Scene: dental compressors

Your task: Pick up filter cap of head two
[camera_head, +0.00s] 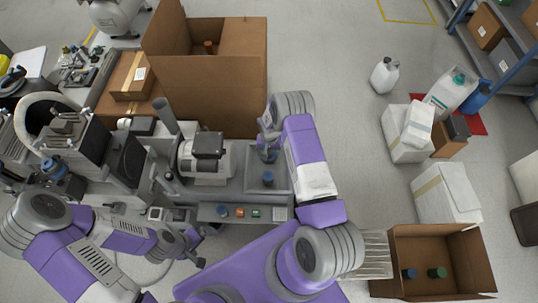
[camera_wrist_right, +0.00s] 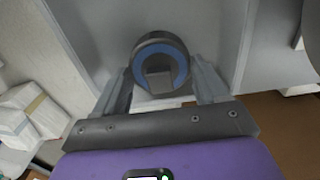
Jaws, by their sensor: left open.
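In the right wrist view a round dark filter cap (camera_wrist_right: 160,62) with a blue ring and a grey centre sits on a grey surface. My right gripper (camera_wrist_right: 166,88) is open, one finger on each side of the cap's near part; whether they touch it is unclear. In the head view my right gripper (camera_head: 268,148) points down over the grey compressor tray, partly hiding what is under it. My left gripper (camera_head: 192,247) is open and empty, low in front of the machine.
Compressor head (camera_head: 206,158) stands left of the right gripper. A front panel (camera_head: 208,213) carries coloured buttons. An open carton (camera_head: 466,272) at lower right holds a blue and a green cap. A large carton (camera_head: 210,85) stands behind.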

